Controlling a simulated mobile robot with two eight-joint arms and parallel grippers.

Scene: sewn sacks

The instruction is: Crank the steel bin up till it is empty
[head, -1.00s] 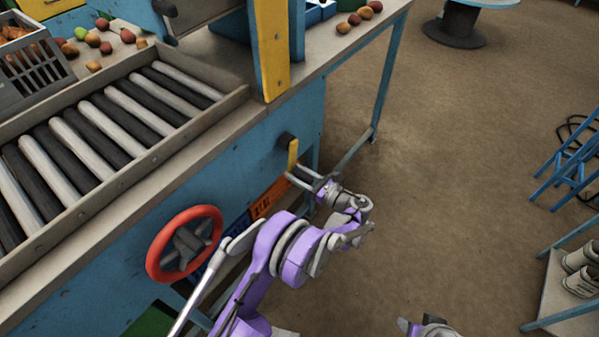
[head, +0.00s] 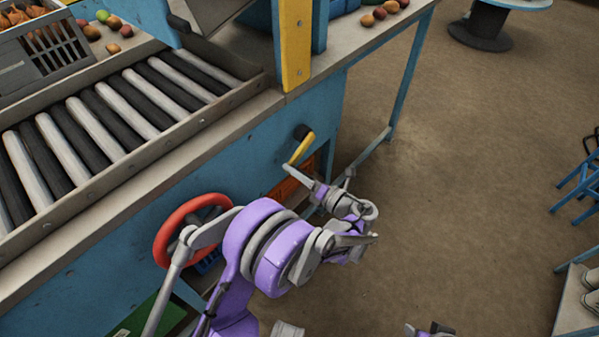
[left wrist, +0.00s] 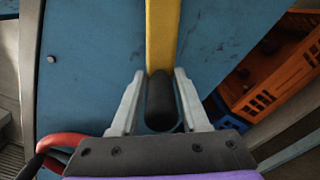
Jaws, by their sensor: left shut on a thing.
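The crank has a yellow arm (head: 301,149) running from a dark hub on the blue side of the machine. The arm slants down and to the left. My left gripper (head: 298,172) is at its lower end. In the left wrist view, the fingers (left wrist: 160,104) are shut around the crank's dark grip (left wrist: 160,101), with the yellow arm (left wrist: 162,35) behind it. A grey metal container, seemingly the steel bin (head: 207,12), is cut off by the top edge; its contents are hidden. Part of what seems my right gripper (head: 430,330) shows at the bottom edge; its jaws are unclear.
A red handwheel (head: 167,240) sits on the machine's side, close to my left arm. A roller conveyor (head: 100,125) runs along the top. A grey slatted crate (head: 35,55) and loose produce lie behind it. An orange crate (left wrist: 270,85) is below.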

